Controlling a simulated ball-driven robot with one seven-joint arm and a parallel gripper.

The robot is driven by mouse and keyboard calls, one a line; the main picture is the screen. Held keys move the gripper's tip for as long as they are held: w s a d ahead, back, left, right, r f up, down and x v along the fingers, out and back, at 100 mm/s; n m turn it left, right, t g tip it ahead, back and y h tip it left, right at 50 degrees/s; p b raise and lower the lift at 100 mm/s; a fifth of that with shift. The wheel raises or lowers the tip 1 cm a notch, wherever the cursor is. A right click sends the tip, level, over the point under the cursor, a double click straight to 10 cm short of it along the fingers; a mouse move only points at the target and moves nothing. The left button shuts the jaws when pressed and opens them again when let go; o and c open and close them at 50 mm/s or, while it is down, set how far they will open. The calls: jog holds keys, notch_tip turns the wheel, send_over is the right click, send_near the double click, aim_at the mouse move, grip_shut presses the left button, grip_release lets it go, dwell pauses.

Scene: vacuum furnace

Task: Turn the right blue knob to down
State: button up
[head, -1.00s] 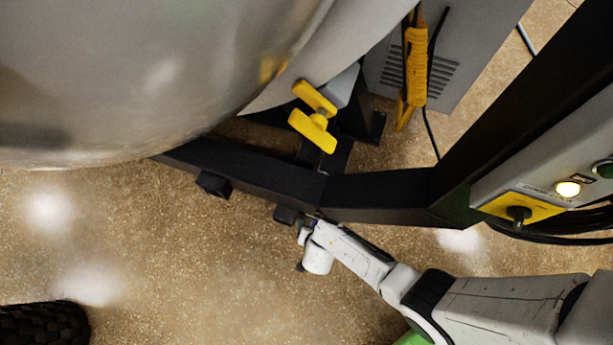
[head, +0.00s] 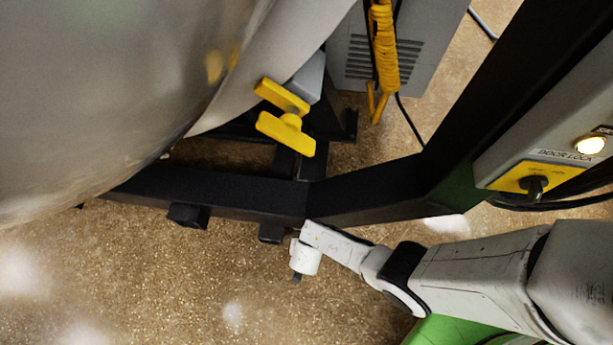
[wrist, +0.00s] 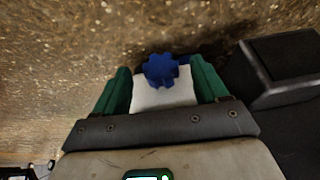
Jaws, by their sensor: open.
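The blue knob (wrist: 160,70) shows in the wrist view as a lobed dark-blue wheel in front of a white block (wrist: 163,97). My gripper (wrist: 159,74) is open, with one green finger on the left of the knob and the other on its right. Gaps show on both sides, and I cannot tell how far the fingertips reach past the knob. In the head view the end of my arm (head: 306,257) is beside the black frame beam; the fingers and the blue knob are hidden there. Which way the knob points cannot be told.
A black frame beam (head: 235,193) runs just behind my arm's end, and a black block (wrist: 280,68) stands close on the right in the wrist view. A yellow handle (head: 286,118), a large metal vessel (head: 100,80) and a door-lock panel (head: 535,180) are nearby. The floor in front is free.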

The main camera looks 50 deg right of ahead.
jog(key=shift+b+x, duration=0.7)
jog(key=shift+x, duration=0.4)
jog(key=shift+c, duration=0.4)
jog(key=c, duration=1)
